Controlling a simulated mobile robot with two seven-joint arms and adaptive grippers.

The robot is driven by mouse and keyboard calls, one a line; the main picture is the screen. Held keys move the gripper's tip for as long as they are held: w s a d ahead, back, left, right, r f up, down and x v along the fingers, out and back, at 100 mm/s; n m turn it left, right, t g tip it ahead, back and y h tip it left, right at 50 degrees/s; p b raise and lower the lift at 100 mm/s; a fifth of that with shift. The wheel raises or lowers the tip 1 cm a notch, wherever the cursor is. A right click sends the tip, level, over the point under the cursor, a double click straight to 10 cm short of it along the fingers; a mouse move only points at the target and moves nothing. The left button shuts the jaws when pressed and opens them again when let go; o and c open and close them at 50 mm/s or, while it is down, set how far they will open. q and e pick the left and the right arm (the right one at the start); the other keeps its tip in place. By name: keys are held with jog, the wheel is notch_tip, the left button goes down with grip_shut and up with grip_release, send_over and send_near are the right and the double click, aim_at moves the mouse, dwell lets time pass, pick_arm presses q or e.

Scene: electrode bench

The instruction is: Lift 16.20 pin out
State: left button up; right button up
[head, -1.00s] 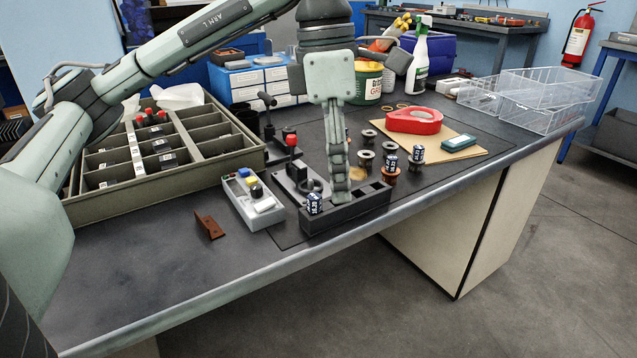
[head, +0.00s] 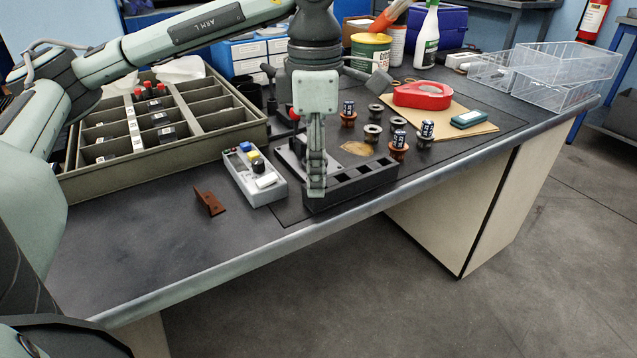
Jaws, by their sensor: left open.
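My left gripper (head: 316,190) points straight down at the left end of the black slotted block (head: 375,180) near the table's front edge. It is seen edge-on, so the gap between its fingers does not show. The dark pin with a white label that stood in that end slot is hidden behind the fingers; whether they touch it I cannot tell. Other labelled pins stand in round holders further back: one at the rear (head: 348,108), one in a copper-coloured holder (head: 399,139) and one to its right (head: 427,129). Their labels are too small to read surely. My right gripper is not in view.
A grey box with buttons (head: 255,180) and a brown bracket (head: 209,203) lie left of the block. A divided tray (head: 180,170) stands further left. Red tape (head: 422,96) lies on a tan board at the back right. Clear bins (head: 560,75) stand at the right end.

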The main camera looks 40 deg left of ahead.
pick_arm(q)
grip_shut()
jog(key=shift+r, duration=0.15)
jog(key=shift+r, duration=0.25)
notch_tip(320, 180, up, 4)
jog(key=shift+f, duration=0.15)
jog(key=s+d+r+p, duration=0.2)
jog(key=s+r, duration=0.4)
jog(key=s, duration=0.5)
jog(key=shift+s+d+r, duration=0.2)
jog(key=shift+r, duration=0.05)
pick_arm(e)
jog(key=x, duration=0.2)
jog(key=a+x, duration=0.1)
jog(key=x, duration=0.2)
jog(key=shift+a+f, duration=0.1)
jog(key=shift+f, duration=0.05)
